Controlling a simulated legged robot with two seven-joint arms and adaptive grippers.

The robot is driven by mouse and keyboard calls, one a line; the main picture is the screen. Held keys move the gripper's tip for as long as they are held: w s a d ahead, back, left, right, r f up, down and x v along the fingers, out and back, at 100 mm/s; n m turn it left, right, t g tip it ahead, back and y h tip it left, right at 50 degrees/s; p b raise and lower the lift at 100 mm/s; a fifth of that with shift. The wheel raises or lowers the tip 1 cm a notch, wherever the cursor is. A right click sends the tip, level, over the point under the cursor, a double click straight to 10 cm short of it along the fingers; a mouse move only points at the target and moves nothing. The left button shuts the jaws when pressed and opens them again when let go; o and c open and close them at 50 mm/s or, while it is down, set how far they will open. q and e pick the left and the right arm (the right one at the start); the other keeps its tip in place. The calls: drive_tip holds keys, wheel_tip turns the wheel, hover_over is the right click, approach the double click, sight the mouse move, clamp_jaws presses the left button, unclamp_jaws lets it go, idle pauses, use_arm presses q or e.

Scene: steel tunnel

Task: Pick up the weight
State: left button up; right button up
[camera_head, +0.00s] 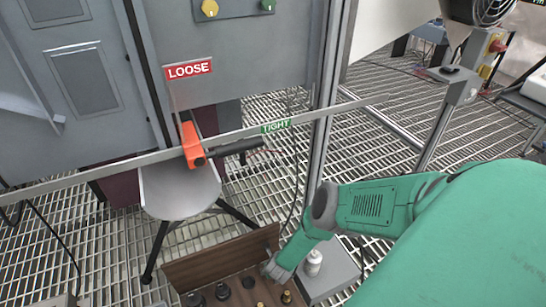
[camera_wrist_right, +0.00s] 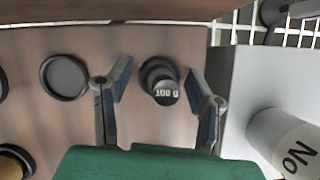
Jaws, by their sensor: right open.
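My right gripper (camera_wrist_right: 158,75) is open, with one finger on either side of the weight and visible gaps between. It seems not to touch the weight. In the head view my right gripper (camera_head: 272,268) is low over the wooden tray (camera_head: 195,266), reaching in from the right. Several small dark and brass weights (camera_head: 222,291) stand in the tray there. My left gripper is not in view.
A flat dark disc (camera_wrist_right: 64,77) lies left of the gripper. Behind are a round grey stool (camera_head: 180,190) and a metal bar (camera_head: 90,175) with an orange clamp (camera_head: 190,145).

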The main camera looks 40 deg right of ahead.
drive_tip(key=shift+w+f, duration=0.1)
clamp_jaws()
